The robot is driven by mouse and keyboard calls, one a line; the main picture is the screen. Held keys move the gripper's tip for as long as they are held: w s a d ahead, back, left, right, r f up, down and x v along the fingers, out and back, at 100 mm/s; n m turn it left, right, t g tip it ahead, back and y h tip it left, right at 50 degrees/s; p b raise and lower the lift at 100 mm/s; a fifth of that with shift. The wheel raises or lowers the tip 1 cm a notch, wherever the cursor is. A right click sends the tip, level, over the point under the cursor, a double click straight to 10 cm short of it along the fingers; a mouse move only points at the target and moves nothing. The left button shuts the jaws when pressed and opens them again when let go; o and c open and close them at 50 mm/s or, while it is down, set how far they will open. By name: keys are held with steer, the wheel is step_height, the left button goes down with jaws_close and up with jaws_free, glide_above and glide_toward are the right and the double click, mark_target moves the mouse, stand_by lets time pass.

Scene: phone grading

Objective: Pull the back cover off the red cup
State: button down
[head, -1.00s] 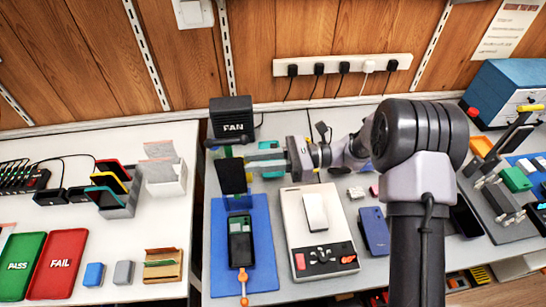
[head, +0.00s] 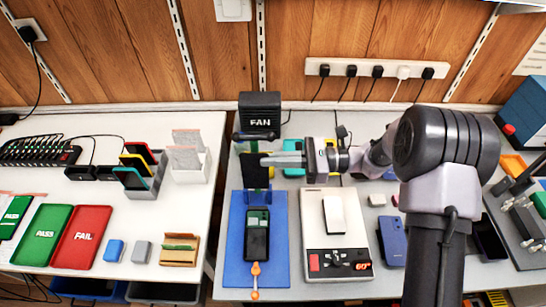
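A thin dark panel (head: 252,172), which looks like the phone's back cover, stands upright above the far end of the blue mat (head: 235,262). My gripper (head: 266,160) reaches in from the right, its grey fingers level and close together at the panel's right side. They appear shut on it, though the small contact area is hard to make out. No red cup shows clearly; it may be hidden behind the panel. A phone (head: 257,235) with its inside exposed lies on the mat below. An orange-ended tool (head: 255,282) lies at its near end.
A black fan box (head: 260,122) stands close behind the panel. A white heating unit (head: 337,262) showing 60 is right of the mat, with a blue phone (head: 392,240) beyond. Green and red trays (head: 82,238) are on the left table, across a gap.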

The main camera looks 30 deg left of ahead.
steer(key=shift+s, duration=0.1)
steer(key=s+r+p, duration=0.1)
steer(key=d+r+p, duration=0.1)
steer(key=s+r+p, duration=0.1)
steer(key=r+p, duration=0.1)
steer(key=shift+s+d, duration=0.25)
steer(key=shift+s, duration=0.05)
stand_by(0.4)
